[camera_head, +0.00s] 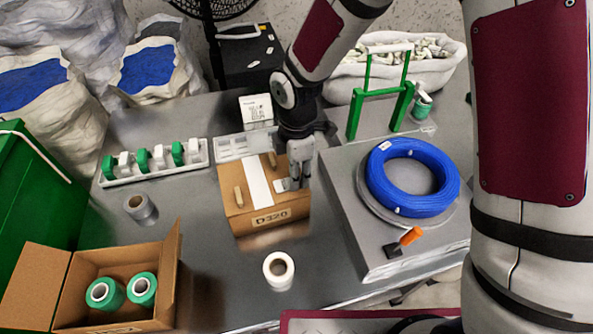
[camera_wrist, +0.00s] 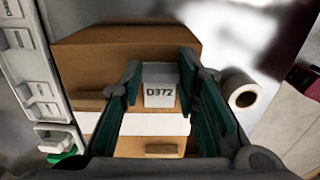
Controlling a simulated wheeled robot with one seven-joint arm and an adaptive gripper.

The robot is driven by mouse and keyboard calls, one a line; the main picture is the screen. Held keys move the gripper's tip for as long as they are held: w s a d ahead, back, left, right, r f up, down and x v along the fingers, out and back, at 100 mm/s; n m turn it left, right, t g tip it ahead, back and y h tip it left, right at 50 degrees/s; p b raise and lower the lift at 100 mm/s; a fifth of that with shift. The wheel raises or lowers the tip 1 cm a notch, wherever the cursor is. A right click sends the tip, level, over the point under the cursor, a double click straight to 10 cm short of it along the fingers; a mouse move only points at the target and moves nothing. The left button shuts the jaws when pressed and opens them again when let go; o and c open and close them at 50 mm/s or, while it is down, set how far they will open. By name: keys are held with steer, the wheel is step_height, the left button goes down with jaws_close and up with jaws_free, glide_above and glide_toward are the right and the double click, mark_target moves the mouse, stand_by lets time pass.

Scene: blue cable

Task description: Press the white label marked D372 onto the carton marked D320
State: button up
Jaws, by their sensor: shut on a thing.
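The carton marked D320 (camera_head: 270,216) stands closed on the metal table in the head view, with a white strip across its top. It also fills the middle of the wrist view (camera_wrist: 125,45). My gripper (camera_head: 293,183) is over the right part of the carton top. Its fingers (camera_wrist: 160,85) are shut on the white label marked D372 (camera_wrist: 159,93), whose print faces the wrist camera. In the head view the label (camera_head: 283,185) shows as a small pale piece at the fingertips. I cannot tell whether the label touches the carton.
A white roll (camera_head: 279,270) stands in front of the carton. A blue cable coil (camera_head: 411,178) lies on a grey unit to the right. An open box (camera_head: 166,285) with green spools is at front left. A rack (camera_head: 155,160) and grey tape roll (camera_head: 139,208) are left.

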steer(key=shift+f, duration=0.15)
stand_by(0.7)
steer(key=o, duration=1.1)
steer(key=shift+c, duration=0.2)
steer(key=shift+r+p, duration=2.35)
steer(key=shift+r, duration=1.2)
